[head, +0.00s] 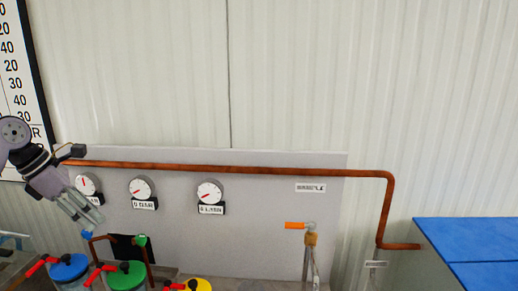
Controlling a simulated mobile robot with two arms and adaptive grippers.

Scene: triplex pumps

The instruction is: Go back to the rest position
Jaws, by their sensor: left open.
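My left gripper (83,218) comes in from the left edge, in front of the grey panel (260,240), with its fingers pointing down and to the right. It is open, and nothing shows between its fingers. Its fingertips are above the blue-topped pump (68,267) and the green-topped pump (127,276); I cannot tell whether they touch anything. A yellow-topped pump (197,285) is cut off by the bottom edge. Red handles (36,266) show beside the tops. My right gripper is not in view.
Three round gauges (209,193) sit on the panel. A copper pipe (250,170) runs along its top and bends down at the right. An orange-handled valve (296,225) stands right of the gauges. A blue surface (470,240) lies at the right. A number board (18,70) hangs at upper left.

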